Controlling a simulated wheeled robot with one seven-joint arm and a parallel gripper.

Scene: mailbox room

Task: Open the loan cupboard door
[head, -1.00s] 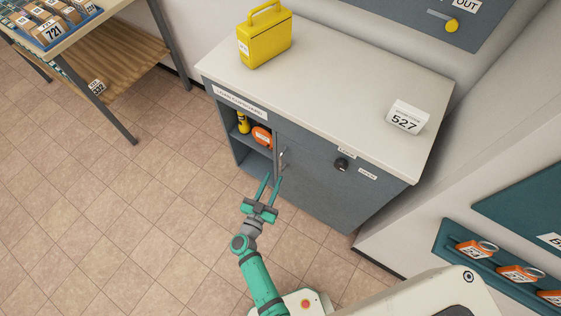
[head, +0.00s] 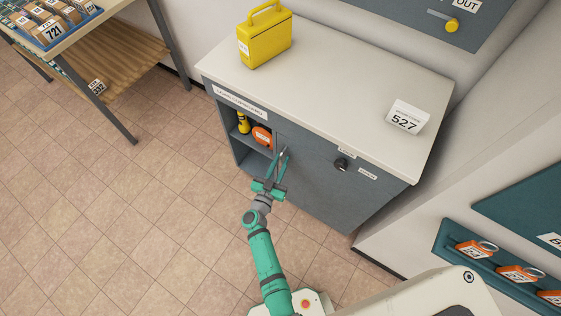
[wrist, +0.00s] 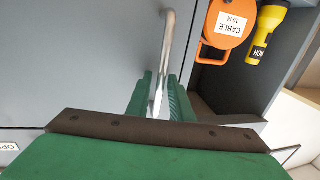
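The loan cupboard (head: 309,187) is a grey cabinet with a pale top. Its left part shows an open compartment (head: 256,160); a flat grey door panel (wrist: 75,60) lies beside that opening. An upright metal bar handle (wrist: 168,40) is on the panel near the opening; in the head view my fingers partly cover it. My gripper (head: 278,158) is at the handle, its green fingers apart. In the wrist view the handle's lower end runs between the fingers (wrist: 160,88). I cannot tell whether either finger touches it.
An orange cable reel (head: 262,136) and a yellow torch (head: 243,123) stand in the compartment. A yellow case (head: 264,42) and a 527 sign (head: 406,117) are on top. A dark round knob (head: 341,164) is farther right. The floor to the left is clear.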

